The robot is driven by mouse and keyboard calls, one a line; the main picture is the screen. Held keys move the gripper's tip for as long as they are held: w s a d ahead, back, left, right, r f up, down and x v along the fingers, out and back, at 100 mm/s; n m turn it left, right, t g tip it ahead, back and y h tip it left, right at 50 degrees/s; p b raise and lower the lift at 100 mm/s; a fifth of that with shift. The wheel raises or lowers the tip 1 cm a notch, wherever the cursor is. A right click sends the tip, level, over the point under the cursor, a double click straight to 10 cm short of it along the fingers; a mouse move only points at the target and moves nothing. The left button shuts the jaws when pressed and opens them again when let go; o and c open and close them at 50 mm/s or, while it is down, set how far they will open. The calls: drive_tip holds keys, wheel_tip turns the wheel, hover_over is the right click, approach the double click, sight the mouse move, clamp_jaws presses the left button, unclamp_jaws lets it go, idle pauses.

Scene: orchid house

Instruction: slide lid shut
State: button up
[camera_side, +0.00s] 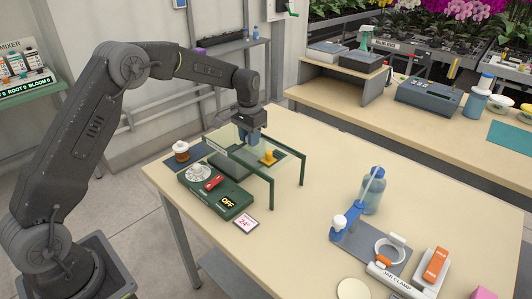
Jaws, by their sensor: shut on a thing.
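The lid looks like a clear pane (228,134) lying along a dark green frame (271,192) on the near table. The frame stands on thin legs at its right end. My gripper (248,138) points down at the pane and is shut on part of it. The gripper body hides the part it grips. A small yellow piece (268,157) shows to the right of my gripper, within the frame. How far the pane covers the frame is too small to tell.
A green control box (216,190) with a dial, a red switch and an OFF label stands in front of the frame.

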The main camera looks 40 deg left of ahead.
drive_tip(key=a, duration=1.2)
drive_tip(key=shift+a, duration=0.2)
drive_tip(key=o, duration=0.7)
drive_tip(key=shift+c, duration=0.2)
drive_tip(key=shift+r, duration=0.1)
wheel_tip(320, 180, up, 7)
idle(0.8)
drive_tip(key=s+d+r+t, duration=0.3)
drive_tip(key=s+d+r, duration=1)
drive_tip(key=d, duration=0.1)
drive_tip(key=s+d+f+t, duration=0.1)
drive_tip(key=s+d, duration=0.3)
drive_tip(key=s, duration=0.6)
drive_tip(key=s+d+f+t, duration=0.1)
drive_tip(key=s+d+f, duration=0.2)
drive_tip(key=s, duration=0.7)
drive_tip(key=shift+s+d+f+t, duration=0.15)
drive_tip(key=shift+s+d+t, duration=0.15)
drive_tip(key=shift+d, duration=0.4)
